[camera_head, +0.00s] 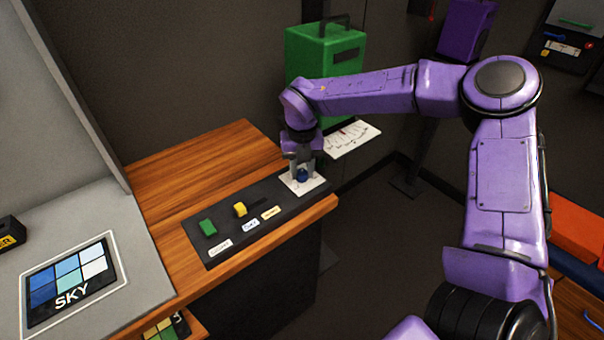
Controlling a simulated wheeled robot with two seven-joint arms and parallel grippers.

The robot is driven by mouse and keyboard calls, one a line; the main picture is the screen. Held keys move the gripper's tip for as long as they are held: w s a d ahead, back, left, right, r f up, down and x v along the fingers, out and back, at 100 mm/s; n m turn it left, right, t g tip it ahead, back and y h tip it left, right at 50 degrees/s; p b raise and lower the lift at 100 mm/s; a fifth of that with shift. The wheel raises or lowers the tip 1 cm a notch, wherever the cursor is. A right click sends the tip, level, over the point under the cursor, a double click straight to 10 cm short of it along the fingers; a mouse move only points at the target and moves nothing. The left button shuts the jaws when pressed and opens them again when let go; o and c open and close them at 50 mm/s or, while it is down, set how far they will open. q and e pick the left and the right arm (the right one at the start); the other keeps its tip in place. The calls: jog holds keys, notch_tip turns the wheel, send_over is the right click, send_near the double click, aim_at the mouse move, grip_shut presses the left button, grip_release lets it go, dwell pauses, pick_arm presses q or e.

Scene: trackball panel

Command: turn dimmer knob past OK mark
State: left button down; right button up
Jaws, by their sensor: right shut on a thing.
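My right gripper (303,172) points down at the right end of the dark control panel (230,245). It is shut on a dark blue round knob (303,176) that sits on a white plate (312,186). The fingers hide part of the knob and plate, and I cannot read any OK mark there. The panel also carries a green button (208,227) and a yellow switch (240,209), with small labels in front of them. My left gripper is not in view.
The panel lies on a wooden counter (195,165). A grey surface with a SKY colour card (70,280) is at the left. A green box (325,50) stands behind my right arm, with a white dial sheet (350,138) below it. Open floor lies right of the counter.

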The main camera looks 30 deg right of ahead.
aim_at(302, 172)
jog(key=m+b, duration=0.2)
jog(key=m, duration=0.1)
jog(key=shift+m, duration=0.4)
jog(key=shift+w+m+b, duration=0.1)
jog(key=shift+m+b, duration=0.5)
jog(key=shift+r, duration=0.15)
jog(key=shift+d, duration=0.1)
jog(key=o, duration=1.1)
jog(key=shift+c, duration=0.2)
notch_tip(302, 172, up, 10)
jog(key=shift+r+b, duration=0.2)
jog(key=shift+b, duration=0.2)
